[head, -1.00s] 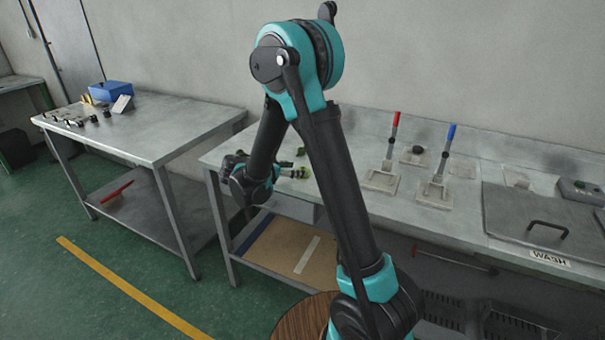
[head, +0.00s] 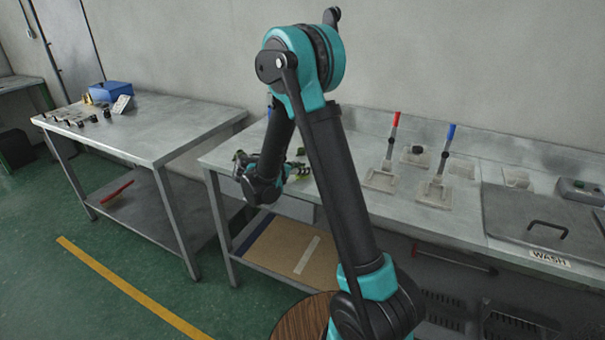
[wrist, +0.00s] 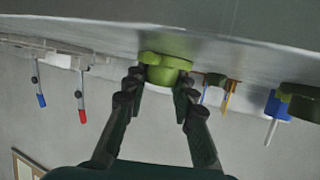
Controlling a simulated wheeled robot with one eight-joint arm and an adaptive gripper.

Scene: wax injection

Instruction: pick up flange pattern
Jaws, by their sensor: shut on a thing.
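The flange pattern (wrist: 165,66) is a green, rounded, lobed piece in the top middle of the wrist view. The fingertips of my gripper (wrist: 160,88) are closed on either side of it, and the gripper is shut on it. The wrist view looks upside down, with the grey bench top along its upper edge. The pattern appears at or very close to that surface; I cannot tell if it touches. In the head view my gripper (head: 291,172) is low over the left end of the long bench, and my arm hides much of that area.
The long metal bench (head: 345,140) carries a red-handled tool (head: 391,145) and a blue-handled tool (head: 444,155), with a lidded wash tank (head: 540,215) at right. A second table (head: 165,125) at left holds a blue bin (head: 110,91) and small parts. A dark green object (wrist: 300,103) shows in the wrist view.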

